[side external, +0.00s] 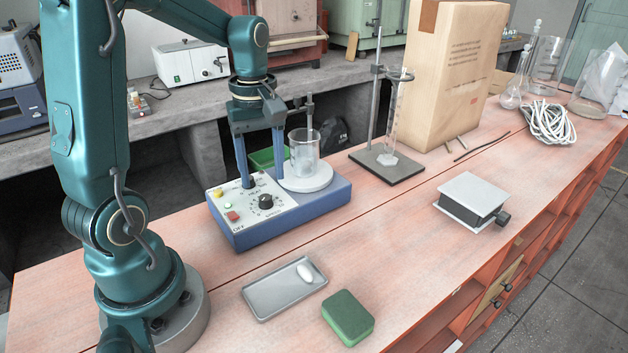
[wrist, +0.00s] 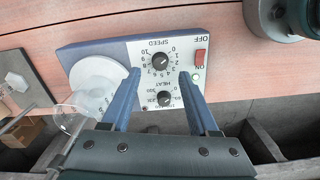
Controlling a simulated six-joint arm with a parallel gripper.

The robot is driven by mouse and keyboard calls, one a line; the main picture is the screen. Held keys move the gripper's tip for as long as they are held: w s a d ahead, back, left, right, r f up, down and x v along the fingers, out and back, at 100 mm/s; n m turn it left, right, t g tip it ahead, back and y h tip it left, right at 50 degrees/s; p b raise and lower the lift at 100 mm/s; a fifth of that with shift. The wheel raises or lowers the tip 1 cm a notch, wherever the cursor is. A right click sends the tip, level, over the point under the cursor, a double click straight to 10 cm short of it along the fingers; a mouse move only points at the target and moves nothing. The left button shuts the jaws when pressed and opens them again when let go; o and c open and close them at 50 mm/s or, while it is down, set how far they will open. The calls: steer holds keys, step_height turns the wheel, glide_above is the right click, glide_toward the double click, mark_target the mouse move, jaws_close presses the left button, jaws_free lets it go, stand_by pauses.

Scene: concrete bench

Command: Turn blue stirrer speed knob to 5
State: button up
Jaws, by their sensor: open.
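The blue stirrer (side external: 310,208) has a white front panel with two black knobs. Its speed knob (side external: 265,201) also shows in the wrist view (wrist: 160,61), inside an upside-down 0 to 10 scale; its pointer is too small to read surely. The heat knob (wrist: 164,98) lies nearer my gripper in that view. My gripper (side external: 260,180) points down over the panel, open and empty. In the wrist view my gripper's fingertips (wrist: 160,75) lie either side of the knob column, apart from the speed knob. The exact height above the panel is unclear.
A glass beaker (side external: 305,155) stands on the stirrer's round white plate (side external: 310,182), close beside my gripper. A red switch (wrist: 200,57) sits on the panel. A stand with a cylinder (side external: 395,120) is to the right. A tray (side external: 270,295) and green sponge (side external: 348,317) lie in front.

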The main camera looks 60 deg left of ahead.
mark_target(265, 197)
steer(key=shift+f, duration=2.35)
jaws_close()
